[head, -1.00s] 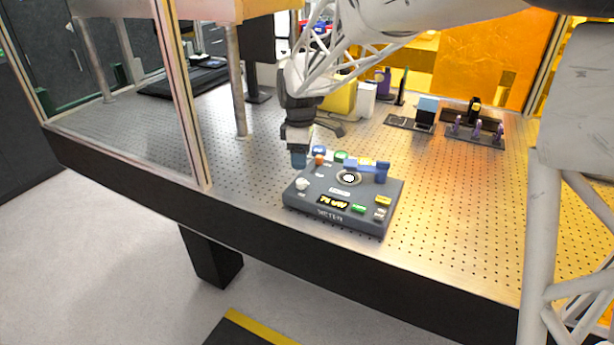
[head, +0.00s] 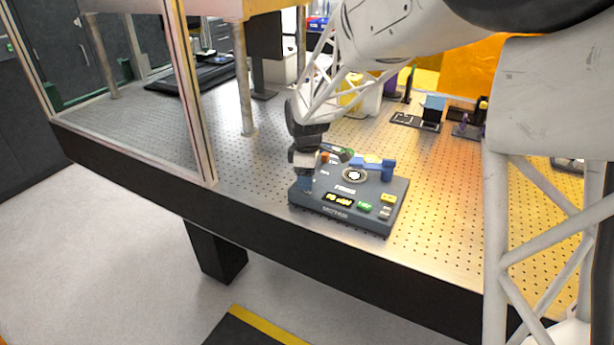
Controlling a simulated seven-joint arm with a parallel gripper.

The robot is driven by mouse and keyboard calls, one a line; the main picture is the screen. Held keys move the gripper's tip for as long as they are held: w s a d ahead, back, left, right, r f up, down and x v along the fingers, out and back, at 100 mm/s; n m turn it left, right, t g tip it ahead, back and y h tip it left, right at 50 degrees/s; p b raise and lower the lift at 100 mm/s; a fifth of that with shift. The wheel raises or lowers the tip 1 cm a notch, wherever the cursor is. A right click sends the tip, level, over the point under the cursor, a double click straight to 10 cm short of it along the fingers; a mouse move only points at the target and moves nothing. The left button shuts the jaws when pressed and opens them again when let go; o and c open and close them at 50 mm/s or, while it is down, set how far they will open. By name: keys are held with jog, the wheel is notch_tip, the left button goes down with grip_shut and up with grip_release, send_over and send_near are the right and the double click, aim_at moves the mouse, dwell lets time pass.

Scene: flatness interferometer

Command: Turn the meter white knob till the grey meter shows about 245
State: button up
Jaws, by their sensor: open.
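The grey meter (head: 365,215) sits on the perforated table near its front edge. Its small black display (head: 338,198) shows yellow characters too small to read surely. My gripper (head: 306,184) is open and points down over the meter's left front corner. It hides the small white knob there, so I cannot tell whether the fingers are around it or touching it. A round white dial (head: 355,175) with a dark ring shows in the middle of the meter's top.
A blue handle-like part (head: 388,168) stands at the meter's back right. Green (head: 365,207) and yellow (head: 388,198) buttons are on its right front. A metal post (head: 245,80) stands behind left. The table right of the meter is clear.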

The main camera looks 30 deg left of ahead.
jog(key=shift+c, duration=0.2)
jog(key=c, duration=0.9)
jog(key=shift+m, duration=3.9)
